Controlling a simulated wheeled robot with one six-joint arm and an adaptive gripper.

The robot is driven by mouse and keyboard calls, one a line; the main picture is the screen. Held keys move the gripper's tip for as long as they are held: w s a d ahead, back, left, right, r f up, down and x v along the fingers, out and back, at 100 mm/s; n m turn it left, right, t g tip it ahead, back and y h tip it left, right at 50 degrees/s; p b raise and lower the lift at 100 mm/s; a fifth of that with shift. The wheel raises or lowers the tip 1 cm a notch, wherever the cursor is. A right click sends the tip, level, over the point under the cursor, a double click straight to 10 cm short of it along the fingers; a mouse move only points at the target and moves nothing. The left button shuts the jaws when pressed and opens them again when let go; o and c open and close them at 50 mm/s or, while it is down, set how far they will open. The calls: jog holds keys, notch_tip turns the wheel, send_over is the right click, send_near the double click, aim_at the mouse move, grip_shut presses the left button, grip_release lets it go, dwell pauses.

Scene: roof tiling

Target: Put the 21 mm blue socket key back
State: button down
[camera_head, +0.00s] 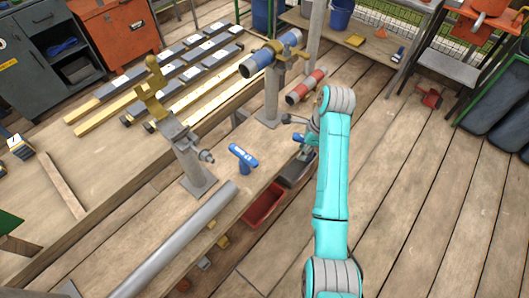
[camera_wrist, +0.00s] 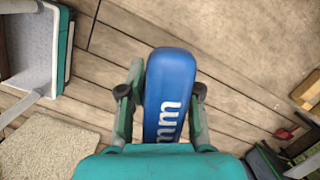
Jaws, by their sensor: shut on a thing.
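My gripper (camera_wrist: 161,92) is shut on a blue socket key (camera_wrist: 170,68). Its fingers press on both sides of the blue handle, which bears white lettering ending in "mm"; the number is hidden by my gripper's body. In the head view my gripper (camera_head: 302,142) is at the bench's right edge, close to a dark grey bin, and partly hidden by my arm. Another blue T-handled key (camera_head: 243,157) stands on the bench to the left of my gripper; its size label is too small to read.
A red bin (camera_head: 262,207) and the dark grey bin (camera_head: 296,171) hang along the bench's right edge. Two metal posts with brass-coloured clamps (camera_head: 188,155) stand on the bench. A long grey pipe (camera_head: 180,243) lies in front. Plank floor to the right is mostly clear.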

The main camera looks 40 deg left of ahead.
jog(key=s+a+r+m, duration=0.2)
jog(key=a+r, duration=0.2)
jog(key=a, duration=0.3)
jog(key=s+a+r+m, duration=0.2)
jog(key=s+a+r, duration=0.1)
jog(key=a, duration=0.3)
jog(key=shift+t+y, duration=0.3)
jog(key=shift+t, duration=0.2)
jog(key=shift+d+f+x, duration=0.1)
jog(key=shift+d+x, duration=0.2)
jog(key=shift+x, duration=1.25)
jog(key=shift+d+f+x, duration=0.1)
jog(key=shift+d+x, duration=0.2)
jog(key=shift+x, duration=1.25)
jog(key=shift+d+x, duration=0.25)
jog(key=shift+x, duration=1.25)
jog(key=shift+s+f, duration=0.1)
jog(key=c, duration=0.8)
grip_release()
jog(key=shift+f, duration=0.1)
jog(key=v, duration=1.2)
